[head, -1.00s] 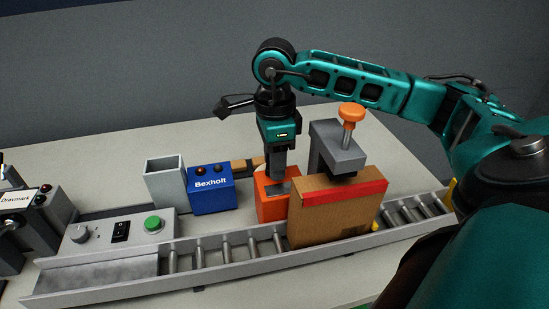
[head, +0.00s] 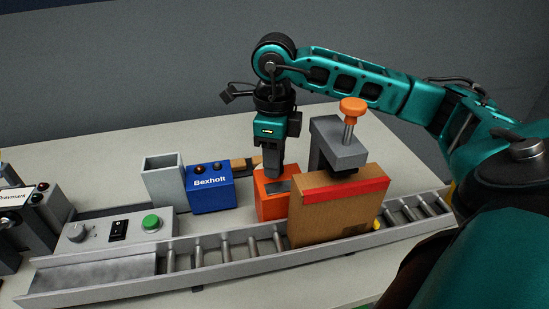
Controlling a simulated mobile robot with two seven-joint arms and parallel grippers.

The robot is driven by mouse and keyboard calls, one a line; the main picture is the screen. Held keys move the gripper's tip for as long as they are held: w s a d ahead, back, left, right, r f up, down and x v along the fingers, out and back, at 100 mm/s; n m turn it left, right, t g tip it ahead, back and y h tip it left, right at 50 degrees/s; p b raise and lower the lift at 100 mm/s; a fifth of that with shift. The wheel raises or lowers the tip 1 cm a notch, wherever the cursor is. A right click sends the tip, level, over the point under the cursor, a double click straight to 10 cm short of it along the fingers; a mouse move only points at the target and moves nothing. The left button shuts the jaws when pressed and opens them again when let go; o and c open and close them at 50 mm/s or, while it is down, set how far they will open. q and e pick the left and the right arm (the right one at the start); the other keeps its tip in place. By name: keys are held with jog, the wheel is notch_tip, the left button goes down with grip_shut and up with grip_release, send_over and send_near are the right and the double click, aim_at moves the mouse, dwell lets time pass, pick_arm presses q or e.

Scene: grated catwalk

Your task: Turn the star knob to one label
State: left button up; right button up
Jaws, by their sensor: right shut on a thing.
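My right gripper (head: 272,172) points straight down at the top of an orange box (head: 272,207) with a grey plate on its upper face. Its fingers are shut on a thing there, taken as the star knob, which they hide. I cannot make out the knob's shape, its pointer or any labels around it. The orange box stands between a blue Bexholt box (head: 211,195) and a brown carton (head: 330,220). My left gripper is not in view.
A roller conveyor (head: 225,258) runs along the front, with the carton on it. A grey clamp (head: 340,140) with an orange knob (head: 353,106) rises close right of my gripper. A control panel (head: 100,238) and an open grey bin (head: 165,181) stand left.

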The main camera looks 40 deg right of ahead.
jog(key=m, duration=0.3)
jog(key=shift+m, duration=0.4)
jog(key=m, duration=0.2)
jog(key=shift+m, duration=0.3)
jog(key=m, duration=0.6)
jog(key=o, duration=1)
jog(key=shift+r+p, duration=0.65)
jog(key=shift+r, duration=5.8)
